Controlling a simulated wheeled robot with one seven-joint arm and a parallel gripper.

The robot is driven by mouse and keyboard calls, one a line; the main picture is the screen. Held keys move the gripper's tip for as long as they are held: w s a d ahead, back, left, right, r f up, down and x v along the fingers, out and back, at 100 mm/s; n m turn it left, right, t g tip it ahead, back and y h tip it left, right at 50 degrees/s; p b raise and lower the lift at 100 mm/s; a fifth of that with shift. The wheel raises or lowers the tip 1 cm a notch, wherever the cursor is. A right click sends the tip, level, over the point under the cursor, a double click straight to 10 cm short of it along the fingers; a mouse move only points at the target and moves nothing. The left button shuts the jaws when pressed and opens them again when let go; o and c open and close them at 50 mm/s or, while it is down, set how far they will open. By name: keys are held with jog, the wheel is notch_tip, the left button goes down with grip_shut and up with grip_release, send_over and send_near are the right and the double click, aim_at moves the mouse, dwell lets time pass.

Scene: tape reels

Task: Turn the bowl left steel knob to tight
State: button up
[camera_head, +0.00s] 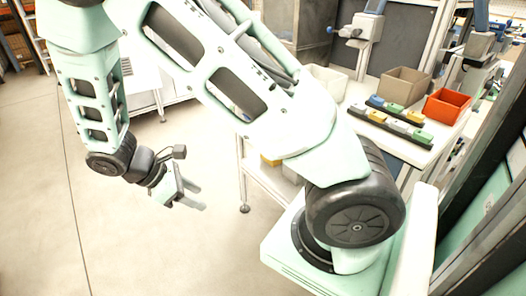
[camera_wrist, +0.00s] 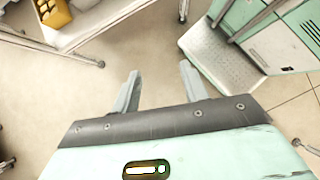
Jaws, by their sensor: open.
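My gripper (camera_head: 190,197) hangs over the open floor at the left in the head view, well away from the bench. In the wrist view my gripper (camera_wrist: 159,88) shows its two fingers wide apart, with only floor between them, so it is open and empty. I cannot make out the bowl left steel knob in either view. My arm covers a large part of the head view and hides some of the bench.
A white workbench (camera_head: 352,92) stands at the right with an orange bin (camera_head: 446,106), a tan bin (camera_head: 405,87) and rows of small coloured blocks (camera_head: 393,111). A yellow object (camera_wrist: 54,12) sits on a shelf in the wrist view. The floor (camera_head: 150,250) around my gripper is clear.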

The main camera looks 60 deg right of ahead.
jog(key=w+d+f+n+h+b, duration=0.2)
jog(key=w+d+f+h, duration=0.15)
jog(key=d, duration=0.35)
jog(key=w+d+f+n+g+h+b, duration=0.1)
jog(key=w+d+f+n+h+b, duration=0.2)
jog(key=d, duration=0.4)
jog(key=w+d+f+n+h+b, duration=0.1)
jog(key=w+d+h+b, duration=0.1)
jog(key=w+d+h, duration=0.45)
jog(key=s+d+y, duration=0.1)
jog(key=s+d, duration=0.3)
jog(key=d, duration=0.4)
jog(key=s+d, duration=0.4)
jog(key=d, duration=0.5)
jog(key=shift+y, duration=0.4)
grip_shut()
